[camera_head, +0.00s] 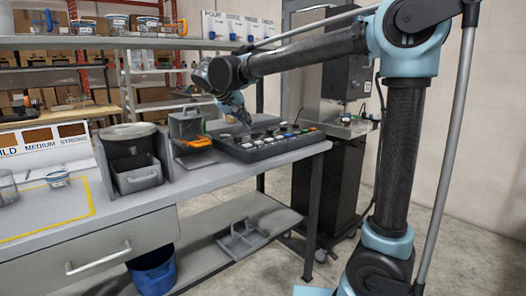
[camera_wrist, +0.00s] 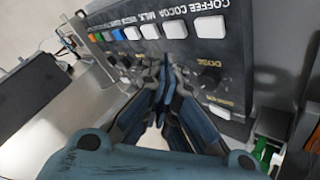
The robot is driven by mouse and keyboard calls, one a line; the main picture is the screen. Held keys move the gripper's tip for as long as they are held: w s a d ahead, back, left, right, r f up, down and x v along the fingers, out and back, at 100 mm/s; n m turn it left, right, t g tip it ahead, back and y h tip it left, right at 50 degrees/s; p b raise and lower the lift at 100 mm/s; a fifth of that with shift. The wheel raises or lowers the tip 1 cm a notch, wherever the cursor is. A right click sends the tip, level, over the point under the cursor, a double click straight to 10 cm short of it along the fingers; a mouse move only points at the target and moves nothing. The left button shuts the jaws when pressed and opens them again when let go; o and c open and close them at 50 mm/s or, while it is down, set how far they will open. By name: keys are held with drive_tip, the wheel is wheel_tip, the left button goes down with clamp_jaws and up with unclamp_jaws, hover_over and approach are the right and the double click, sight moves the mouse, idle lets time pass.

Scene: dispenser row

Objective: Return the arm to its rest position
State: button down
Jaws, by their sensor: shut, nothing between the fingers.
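My arm reaches in from the right in the head view, with its elbow raised and its forearm stretched left across the counter's far end. My gripper (camera_head: 245,119) points down over a dark button panel (camera_head: 252,153). In the wrist view my gripper (camera_wrist: 166,70) is shut and empty, with its blue fingers together. The panel (camera_wrist: 225,65) lies just beyond the fingertips, with white, blue, green and orange buttons, a dose knob (camera_wrist: 209,74) and labels including coffee, cocoa and milk. I cannot tell whether the fingertips touch the panel.
A grey container with an orange part (camera_head: 194,143) stands left of the panel. Further left are a dark dispenser with a drawer (camera_head: 139,178) and a clear cup (camera_head: 57,178). A tall dark machine (camera_head: 330,150) stands behind. A blue bin (camera_head: 153,272) sits below the counter.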

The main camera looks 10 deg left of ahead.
drive_tip(key=s+d+f+g, duration=0.15)
drive_tip(key=d+f, duration=0.25)
drive_tip(key=d, duration=0.6)
drive_tip(key=s+d+f+m+g, duration=0.1)
drive_tip(key=s+d+f, duration=0.2)
drive_tip(key=d, duration=0.7)
drive_tip(key=s+d+f+g, duration=0.2)
drive_tip(key=d+f, duration=0.2)
drive_tip(key=d, duration=0.6)
drive_tip(key=s+d+f+m+y, duration=0.1)
drive_tip(key=s+d+f+y, duration=0.1)
drive_tip(key=s+d+f, duration=0.3)
drive_tip(key=s+d+f+m+g+y, duration=0.1)
drive_tip(key=s+d+f, duration=0.4)
drive_tip(key=s+f, duration=0.7)
drive_tip(key=shift+d+f+y, duration=0.3)
drive_tip(key=shift+f+y, duration=0.2)
drive_tip(key=shift+y, duration=0.2)
drive_tip(key=shift+w+f, duration=0.2)
drive_tip(key=shift+w, duration=0.2)
